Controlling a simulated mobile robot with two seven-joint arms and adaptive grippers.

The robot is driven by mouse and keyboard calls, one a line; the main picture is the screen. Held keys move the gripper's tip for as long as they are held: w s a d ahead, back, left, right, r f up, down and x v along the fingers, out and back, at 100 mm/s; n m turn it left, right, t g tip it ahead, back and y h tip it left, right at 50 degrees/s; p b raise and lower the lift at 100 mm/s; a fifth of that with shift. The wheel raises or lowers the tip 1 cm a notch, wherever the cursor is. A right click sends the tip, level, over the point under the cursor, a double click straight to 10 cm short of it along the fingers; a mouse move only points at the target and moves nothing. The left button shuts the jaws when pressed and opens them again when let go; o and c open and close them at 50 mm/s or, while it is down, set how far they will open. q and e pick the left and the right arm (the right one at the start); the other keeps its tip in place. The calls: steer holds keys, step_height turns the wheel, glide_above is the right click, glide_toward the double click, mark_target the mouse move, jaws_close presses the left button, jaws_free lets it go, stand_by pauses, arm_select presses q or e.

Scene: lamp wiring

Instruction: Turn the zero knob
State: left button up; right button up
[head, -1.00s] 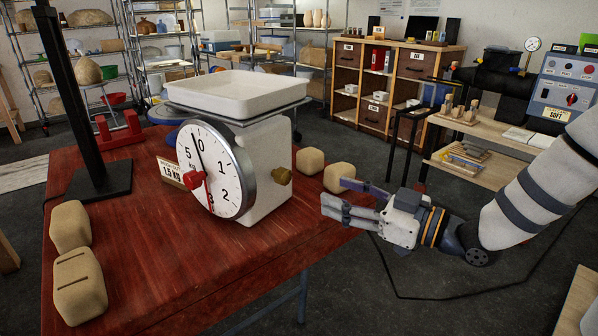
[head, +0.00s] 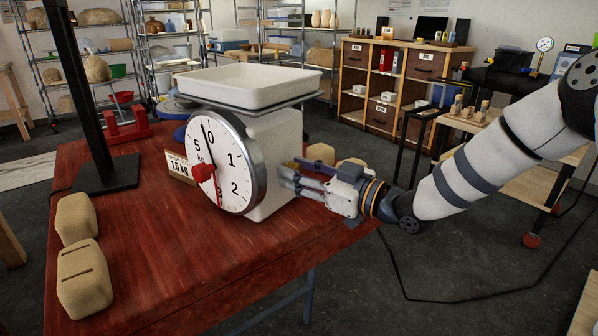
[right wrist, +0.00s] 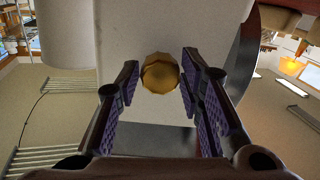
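The zero knob is a brass faceted knob on the side of the white scale (head: 272,150). In the right wrist view the brass knob (right wrist: 160,73) sits between the tips of my open right gripper (right wrist: 158,85), with a gap on each side. In the head view my right gripper (head: 290,178) is beside the scale's right side and mostly hides the knob. The scale's round dial (head: 230,165) faces front, with its black needle near 0 and a red pointer low down. An empty white tray (head: 245,84) sits on top. My left gripper is not in view.
The scale stands on a red wooden table (head: 190,250). Clay blocks (head: 82,278) lie at the table's left front, and others stand behind my right gripper. A black post (head: 90,100) rises at the left. A card (head: 179,167) reads 1.5 KG.

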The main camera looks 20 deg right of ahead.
jaws_close()
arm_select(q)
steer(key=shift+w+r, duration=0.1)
arm_select(e)
steer(key=shift+m, duration=0.4)
steer(key=m+p, duration=0.1)
steer(key=m, duration=1.4)
steer(key=shift+d+f+t, duration=0.1)
steer(key=shift+f+t, duration=0.05)
steer(key=shift+t, duration=0.15)
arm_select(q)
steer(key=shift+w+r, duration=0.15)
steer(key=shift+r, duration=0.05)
arm_select(e)
steer(key=m, duration=0.5)
steer(key=shift+m, duration=0.3)
arm_select(q)
steer(key=shift+b, duration=0.3)
